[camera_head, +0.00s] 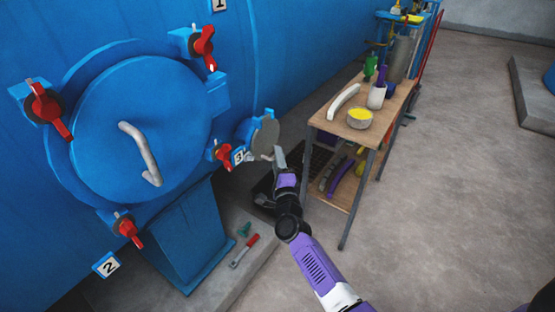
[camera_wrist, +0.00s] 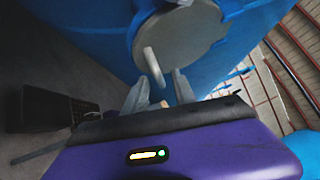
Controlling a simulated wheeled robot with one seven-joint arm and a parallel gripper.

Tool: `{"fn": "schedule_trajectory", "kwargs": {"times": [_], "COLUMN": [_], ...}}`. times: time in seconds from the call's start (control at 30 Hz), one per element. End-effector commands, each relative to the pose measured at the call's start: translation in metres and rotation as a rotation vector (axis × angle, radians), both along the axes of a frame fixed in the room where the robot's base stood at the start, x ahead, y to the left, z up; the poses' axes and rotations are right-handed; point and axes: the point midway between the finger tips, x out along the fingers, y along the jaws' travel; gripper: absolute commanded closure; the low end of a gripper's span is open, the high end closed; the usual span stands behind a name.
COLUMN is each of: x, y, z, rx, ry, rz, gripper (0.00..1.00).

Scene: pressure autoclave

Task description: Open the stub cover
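The stub cover (camera_head: 265,136) is a small grey round disc on a blue stub, right of the big blue hatch. It fills the upper middle of the wrist view (camera_wrist: 190,36). Its pale bar handle (camera_wrist: 152,64) points down toward my gripper. My gripper (camera_wrist: 158,86) is open, with one finger on each side of the handle's lower end in the picture. I cannot tell whether either finger touches the handle. In the head view my gripper (camera_head: 277,158) is just below and right of the cover, and the handle is hard to make out there.
The big hatch (camera_head: 105,110) with a grey handle and several red clamps (camera_head: 222,153) is to the left. A red-handled tool (camera_head: 244,251) lies below. Open floor is at right.

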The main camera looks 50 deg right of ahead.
Motion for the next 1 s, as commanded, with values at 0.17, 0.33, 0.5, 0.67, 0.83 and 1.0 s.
{"fn": "schedule_trajectory", "kwargs": {"times": [0.17, 0.33, 0.5, 0.67, 0.83, 1.0], "x": [0.0007, 0.0005, 0.0005, 0.0005, 0.0004, 0.0004], "y": [-0.0004, -0.0003, -0.0003, -0.0002, -0.0001, -0.0001], "z": [0.0002, 0.0004, 0.0003, 0.0002, 0.0001, 0.0], "rx": [0.0, 0.0, -0.001, -0.001, -0.001, -0.001], "ry": [0.0, 0.0, 0.001, 0.001, 0.001, 0.001], "rz": [0.0, 0.0, 0.001, 0.001, 0.001, 0.001], "gripper": [0.68, 0.89, 1.0, 1.0, 1.0, 1.0]}}
